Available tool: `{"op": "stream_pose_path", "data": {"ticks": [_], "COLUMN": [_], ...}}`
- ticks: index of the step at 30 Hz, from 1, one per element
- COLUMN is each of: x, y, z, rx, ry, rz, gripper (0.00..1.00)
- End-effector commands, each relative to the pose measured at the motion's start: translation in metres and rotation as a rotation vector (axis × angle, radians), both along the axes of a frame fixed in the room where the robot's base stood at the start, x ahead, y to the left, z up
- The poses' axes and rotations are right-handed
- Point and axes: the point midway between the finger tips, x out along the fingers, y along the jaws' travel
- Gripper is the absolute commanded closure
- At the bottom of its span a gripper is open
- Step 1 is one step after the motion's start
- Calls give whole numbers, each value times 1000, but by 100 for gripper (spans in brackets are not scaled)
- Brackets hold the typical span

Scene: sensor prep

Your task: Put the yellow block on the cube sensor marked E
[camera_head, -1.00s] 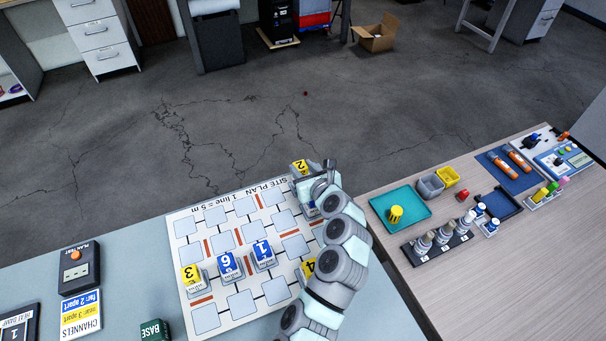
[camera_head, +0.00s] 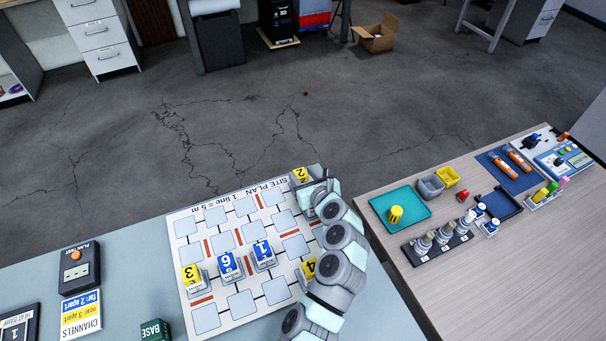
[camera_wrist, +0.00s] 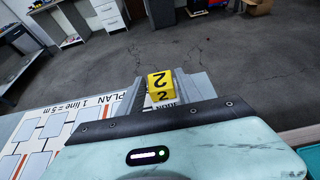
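A yellow block marked 2 (camera_head: 301,174) is at the top right corner of the site plan. In the wrist view the same block (camera_wrist: 160,84) sits between the two grey fingers, close against both. My gripper (camera_head: 318,188) appears shut on it. Small pale print shows just under the block, but what is below is mostly hidden by the gripper. Two more yellow blocks, 3 (camera_head: 192,274) and 4 (camera_head: 309,268), and blue blocks 6 (camera_head: 228,263) and 1 (camera_head: 262,251) sit on grey cube sensors on the plan. I cannot read an E on any sensor.
The white site plan (camera_head: 185,228) lies on the grey table. A plan test box (camera_head: 76,268), a channels card (camera_head: 81,314) and a green base block (camera_head: 154,330) stand at left. The wooden table at right holds a teal tray (camera_head: 379,202) and a bottle rack (camera_head: 422,256).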

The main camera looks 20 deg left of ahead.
Motion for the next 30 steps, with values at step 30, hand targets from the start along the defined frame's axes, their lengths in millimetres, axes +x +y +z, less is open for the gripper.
{"op": "stream_pose_path", "data": {"ticks": [30], "x": [-52], "y": [-55], "z": [47], "rx": [1], "ry": [-3], "rz": [-5], "gripper": [45]}}
